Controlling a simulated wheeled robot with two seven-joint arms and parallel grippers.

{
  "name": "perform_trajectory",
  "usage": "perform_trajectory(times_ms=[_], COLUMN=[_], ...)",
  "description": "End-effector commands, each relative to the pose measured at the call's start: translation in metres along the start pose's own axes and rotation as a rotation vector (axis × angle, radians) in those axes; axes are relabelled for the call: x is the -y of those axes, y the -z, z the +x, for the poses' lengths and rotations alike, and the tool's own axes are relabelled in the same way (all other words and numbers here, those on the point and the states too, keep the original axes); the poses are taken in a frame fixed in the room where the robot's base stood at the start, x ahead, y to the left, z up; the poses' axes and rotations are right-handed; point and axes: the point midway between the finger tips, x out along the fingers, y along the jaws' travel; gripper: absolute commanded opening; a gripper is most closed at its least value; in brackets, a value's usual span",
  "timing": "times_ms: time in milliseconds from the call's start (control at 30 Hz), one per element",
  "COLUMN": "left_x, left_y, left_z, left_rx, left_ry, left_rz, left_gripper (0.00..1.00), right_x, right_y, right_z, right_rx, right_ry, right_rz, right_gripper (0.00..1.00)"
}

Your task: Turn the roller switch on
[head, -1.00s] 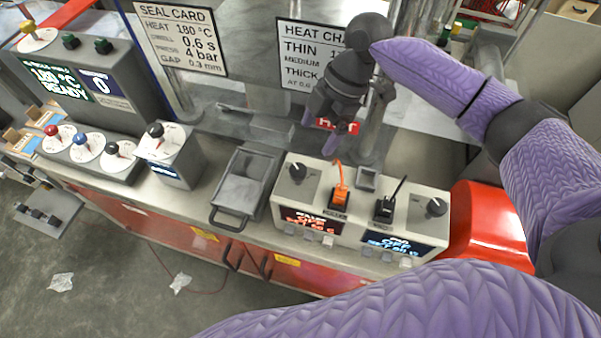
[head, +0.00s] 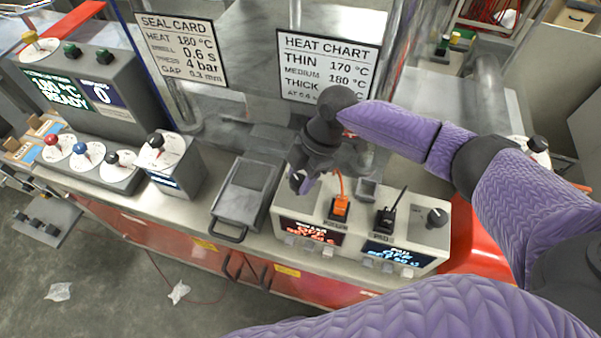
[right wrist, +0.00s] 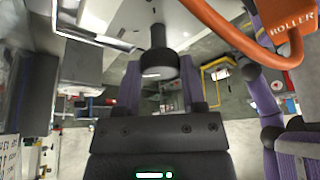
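The two-channel control box (head: 408,226) stands on the bench in the head view. Its left display (head: 311,231) reads OFF in orange, and its right display (head: 396,251) reads OFF in blue. An orange plug (head: 340,207) sits on top; in the right wrist view the orange piece (right wrist: 285,50) is lettered ROLLER. My right gripper (head: 303,184) is at the box's left end, over its dark left knob. In the right wrist view that black knob (right wrist: 156,55) lies just ahead of my spread purple fingers (right wrist: 160,88); contact is unclear. My left gripper is out of view.
A black plug (head: 386,216) and another knob (head: 437,217) are on the box's right half. A metal tray (head: 241,200) stands close at left, with a knobbed box (head: 176,167) beyond. The heat chart sign (head: 325,68) stands behind.

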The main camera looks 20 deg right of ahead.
Motion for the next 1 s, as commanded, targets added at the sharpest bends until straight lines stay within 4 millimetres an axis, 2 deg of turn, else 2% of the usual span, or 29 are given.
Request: perform_trajectory(times_ms=[33,200,567,1000], left_x=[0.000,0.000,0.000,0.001], left_y=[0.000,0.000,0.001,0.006], left_z=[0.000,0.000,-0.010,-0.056], left_rx=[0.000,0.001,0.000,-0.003], left_ry=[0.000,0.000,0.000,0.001], left_rz=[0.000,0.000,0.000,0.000], left_gripper=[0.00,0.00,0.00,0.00], right_x=[0.000,0.000,0.001,0.003], right_y=[0.000,0.000,0.001,0.004], right_z=[0.000,0.000,-0.002,-0.005], right_rx=[0.000,0.000,0.000,-0.002], right_ry=[0.000,0.000,-0.023,-0.162], right_rz=[0.000,0.000,0.058,0.395], right_gripper=[0.32,0.00,0.00,0.00])
